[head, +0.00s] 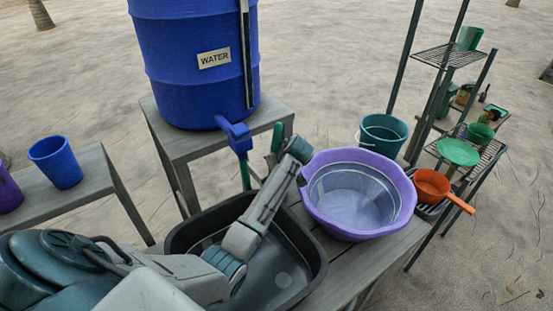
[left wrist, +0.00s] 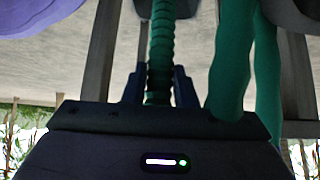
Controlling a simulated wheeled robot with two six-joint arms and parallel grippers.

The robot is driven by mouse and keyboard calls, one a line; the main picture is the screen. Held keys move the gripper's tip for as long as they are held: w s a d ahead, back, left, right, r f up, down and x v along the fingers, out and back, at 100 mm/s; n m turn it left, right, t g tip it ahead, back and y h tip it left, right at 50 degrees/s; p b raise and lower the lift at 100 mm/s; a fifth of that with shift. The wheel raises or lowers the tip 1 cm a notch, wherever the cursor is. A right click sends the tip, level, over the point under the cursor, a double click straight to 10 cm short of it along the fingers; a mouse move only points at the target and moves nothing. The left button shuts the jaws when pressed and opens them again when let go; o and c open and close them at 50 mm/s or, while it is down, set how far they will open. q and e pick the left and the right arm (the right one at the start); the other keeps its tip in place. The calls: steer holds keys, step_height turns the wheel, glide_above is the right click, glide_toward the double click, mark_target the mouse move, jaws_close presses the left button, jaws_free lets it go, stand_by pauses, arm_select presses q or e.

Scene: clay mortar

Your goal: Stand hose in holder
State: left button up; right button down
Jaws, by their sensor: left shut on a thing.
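My left gripper (head: 297,150) reaches over the black basin beside the barrel's blue tap. In the left wrist view its two dark fingers (left wrist: 159,86) are shut on a green ribbed hose (left wrist: 161,50), which runs upright between them. In the head view green pieces show by the gripper (head: 277,138) and below the tap (head: 245,174); the arm hides much of them. Smooth green tubes (left wrist: 234,60) stand right of the hose in the left wrist view. I cannot tell which part is the holder. My right gripper is not in view.
A blue water barrel (head: 190,70) stands on a grey stand (head: 172,142). A black basin (head: 308,248) and a purple tub (head: 405,200) sit on the low bench. A teal bucket (head: 383,133), an orange pan (head: 432,185) and a shelf rack (head: 443,57) are at right.

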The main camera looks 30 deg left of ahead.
arm_select(q)
steer(key=shift+f, duration=0.25)
steer(key=o, duration=1.8)
steer(key=shift+c, duration=0.2)
steer(key=p+v, duration=0.9)
steer(key=v, duration=0.1)
steer(key=shift+a+r+p, duration=0.2)
steer(key=shift+r+p, duration=0.15)
steer(key=shift+r, duration=0.25)
steer(key=shift+w, duration=0.15)
